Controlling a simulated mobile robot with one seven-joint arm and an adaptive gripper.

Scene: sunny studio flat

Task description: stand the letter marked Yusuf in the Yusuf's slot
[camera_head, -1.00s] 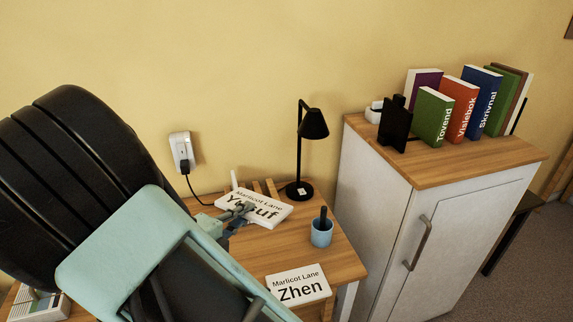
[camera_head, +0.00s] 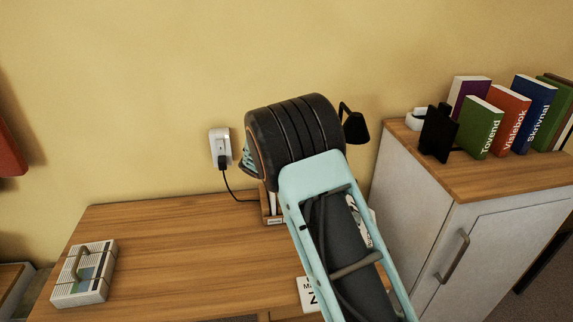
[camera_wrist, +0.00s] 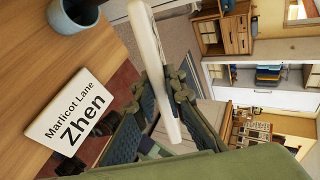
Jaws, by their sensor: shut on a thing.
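In the wrist view my gripper (camera_wrist: 155,105) is shut on a white letter (camera_wrist: 150,50), seen nearly edge-on, so its writing cannot be read there; the earlier head view shows Yusuf on it. The held letter looks clear of the desk. A wooden letter rack (camera_head: 268,206) stands at the back of the desk, partly behind my arm. A small label shows at its foot, too small to read. The letter marked Zhen (camera_wrist: 70,115) lies flat on the desk; its corner shows in the head view (camera_head: 307,294).
A blue cup (camera_wrist: 75,14) stands near the Zhen letter. A black lamp (camera_head: 355,127) rises behind my arm. A pale box with a handle (camera_head: 84,273) lies on the desk's left. A white cabinet (camera_head: 420,215) with books stands at right. The desk's middle left is clear (camera_head: 170,245).

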